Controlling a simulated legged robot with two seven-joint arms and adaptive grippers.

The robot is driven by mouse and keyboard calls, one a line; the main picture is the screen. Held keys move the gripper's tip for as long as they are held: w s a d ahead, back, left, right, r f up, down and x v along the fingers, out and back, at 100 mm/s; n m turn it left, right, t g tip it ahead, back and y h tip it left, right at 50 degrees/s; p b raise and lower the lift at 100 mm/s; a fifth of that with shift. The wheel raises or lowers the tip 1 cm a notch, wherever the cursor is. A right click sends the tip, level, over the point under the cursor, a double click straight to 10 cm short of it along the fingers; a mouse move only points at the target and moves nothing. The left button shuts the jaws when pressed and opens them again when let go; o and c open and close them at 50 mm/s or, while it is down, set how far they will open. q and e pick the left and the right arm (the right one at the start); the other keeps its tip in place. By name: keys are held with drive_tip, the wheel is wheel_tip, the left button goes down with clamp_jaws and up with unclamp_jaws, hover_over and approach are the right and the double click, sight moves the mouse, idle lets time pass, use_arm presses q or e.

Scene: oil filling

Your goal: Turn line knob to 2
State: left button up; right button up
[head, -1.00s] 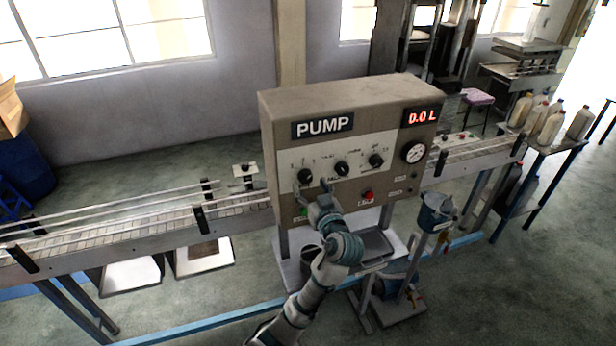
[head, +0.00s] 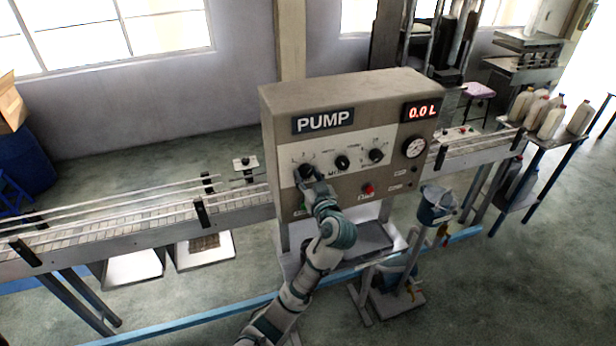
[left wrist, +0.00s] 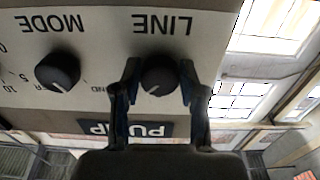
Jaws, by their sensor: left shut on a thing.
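The line knob (head: 305,172) is the leftmost dark round knob on the pump box (head: 347,93). In the left wrist view, which shows the panel upside down, the line knob (left wrist: 160,76) sits beside the LINE label, with a white pointer mark on its lower edge. My left gripper (left wrist: 159,72) is shut on the line knob, one finger on each side. In the head view my left gripper (head: 312,182) covers part of the knob and its scale. The scale numbers around the knob cannot be read. My right gripper is not in view.
The mode knob (head: 342,163) is to the right, then a third knob (head: 376,155). A gauge (head: 415,147), a red button (head: 368,189) and a display reading 0.0 L (head: 421,111) share the panel. A conveyor (head: 150,229) runs left behind my arm.

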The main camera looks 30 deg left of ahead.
use_arm(q)
drive_tip(key=n+b, duration=0.2)
drive_tip(key=b, duration=0.2)
drive_tip(key=n+b, duration=0.3)
drive_tip(key=b, duration=0.2)
drive_tip(key=shift+w+d+f+n, duration=0.1)
drive_tip(key=shift+d+f+n, duration=0.1)
drive_tip(key=shift+n, duration=0.1)
drive_tip(key=shift+r+n+b, duration=0.25)
drive_tip(key=shift+n+b, duration=1.1)
drive_tip(key=shift+n, duration=0.25)
drive_tip(key=o, duration=1.1)
drive_tip(key=shift+o, duration=0.2)
drive_tip(key=v, duration=1.2)
